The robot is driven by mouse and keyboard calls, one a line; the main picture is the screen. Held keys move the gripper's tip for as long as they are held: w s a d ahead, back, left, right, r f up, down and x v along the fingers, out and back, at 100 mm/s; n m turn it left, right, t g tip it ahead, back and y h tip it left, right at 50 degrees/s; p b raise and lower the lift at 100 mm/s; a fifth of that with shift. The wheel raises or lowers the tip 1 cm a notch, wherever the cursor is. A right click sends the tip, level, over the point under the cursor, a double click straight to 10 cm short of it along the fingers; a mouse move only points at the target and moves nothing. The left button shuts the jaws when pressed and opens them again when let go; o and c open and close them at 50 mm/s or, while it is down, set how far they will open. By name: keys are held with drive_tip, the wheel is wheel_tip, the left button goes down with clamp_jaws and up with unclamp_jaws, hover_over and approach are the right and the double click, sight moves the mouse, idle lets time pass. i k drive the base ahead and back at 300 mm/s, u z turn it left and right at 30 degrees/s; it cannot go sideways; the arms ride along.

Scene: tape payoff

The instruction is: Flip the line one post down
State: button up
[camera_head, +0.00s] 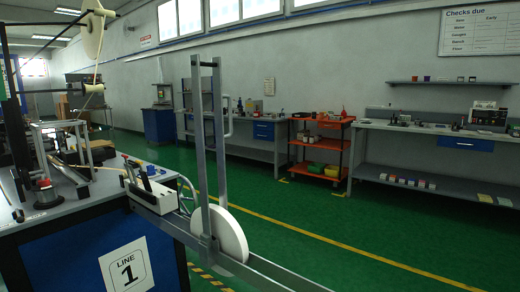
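The line one post appears to be the tall grey two-bar frame (201,150). It stands upright on a long grey rail (266,270) in the middle of the view. A loop-shaped handle (228,116) is on its right side near mid-height. The "LINE 1" sign (126,270) is on the blue front of the bench to the left. My gripper does not show in this view.
A grey bench top (70,205) at left holds a dark spool (46,194) and a white box-like unit (152,194). A cream reel (93,32) hangs above. An orange cart (320,146) and workbenches line the far wall. Green floor (330,215) is clear to the right.

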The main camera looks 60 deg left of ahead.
sight(206, 237)
drive_tip(key=i, duration=1.45)
drive_tip(key=u, duration=2.8)
drive_tip(key=i, duration=1.65)
drive_tip(key=u, duration=1.3)
